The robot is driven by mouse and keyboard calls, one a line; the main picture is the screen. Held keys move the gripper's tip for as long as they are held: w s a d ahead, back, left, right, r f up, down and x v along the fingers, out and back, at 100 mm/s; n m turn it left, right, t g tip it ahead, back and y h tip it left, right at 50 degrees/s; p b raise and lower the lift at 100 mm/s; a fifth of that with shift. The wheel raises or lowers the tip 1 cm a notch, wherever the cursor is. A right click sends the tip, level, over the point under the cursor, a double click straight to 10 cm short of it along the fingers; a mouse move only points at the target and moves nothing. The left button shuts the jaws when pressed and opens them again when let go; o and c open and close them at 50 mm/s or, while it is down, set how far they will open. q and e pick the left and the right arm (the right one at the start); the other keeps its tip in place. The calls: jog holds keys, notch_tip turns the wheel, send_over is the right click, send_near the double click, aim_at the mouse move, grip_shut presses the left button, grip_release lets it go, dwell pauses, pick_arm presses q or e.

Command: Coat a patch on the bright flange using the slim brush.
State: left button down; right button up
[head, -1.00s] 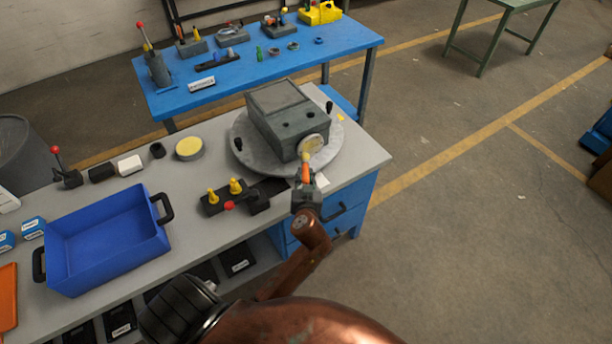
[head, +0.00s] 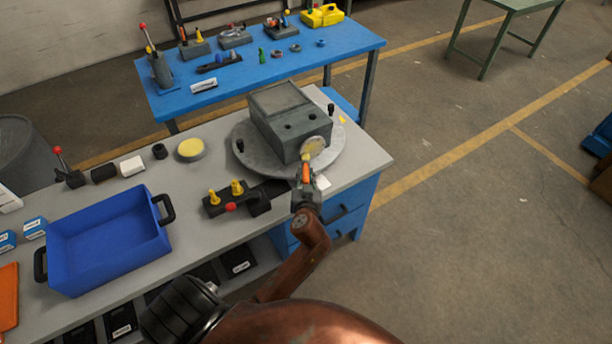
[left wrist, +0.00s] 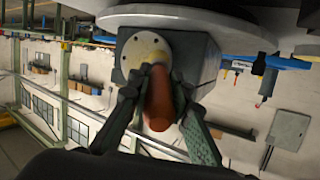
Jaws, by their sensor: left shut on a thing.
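The bright flange (head: 316,145) is a pale round disc on the front of a grey block housing (head: 290,120). In the left wrist view the flange (left wrist: 137,50) shows bolt holes and a yellowish area. My left gripper (head: 306,186) is shut on the slim brush (head: 306,173), around its orange handle. The brush's pale yellow head points at the flange's lower edge. In the left wrist view the handle (left wrist: 158,105) sits between both fingers, and its head overlaps the flange; I cannot tell whether it touches. My right gripper is out of view.
The housing stands on a round grey plate (head: 248,163) near the bench's right end. A fixture with yellow knobs (head: 228,202) stands left of my gripper. A blue tray (head: 105,248) and a round yellow-topped tin (head: 190,149) are farther left. A blue table (head: 240,75) stands behind.

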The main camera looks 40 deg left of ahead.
pick_arm(q)
jog(key=w+d+b, duration=0.2)
jog(key=w+d, duration=0.1)
jog(key=w, duration=0.4)
jog(key=shift+w, duration=0.2)
dwell(0.4)
jog(key=shift+s, duration=0.1)
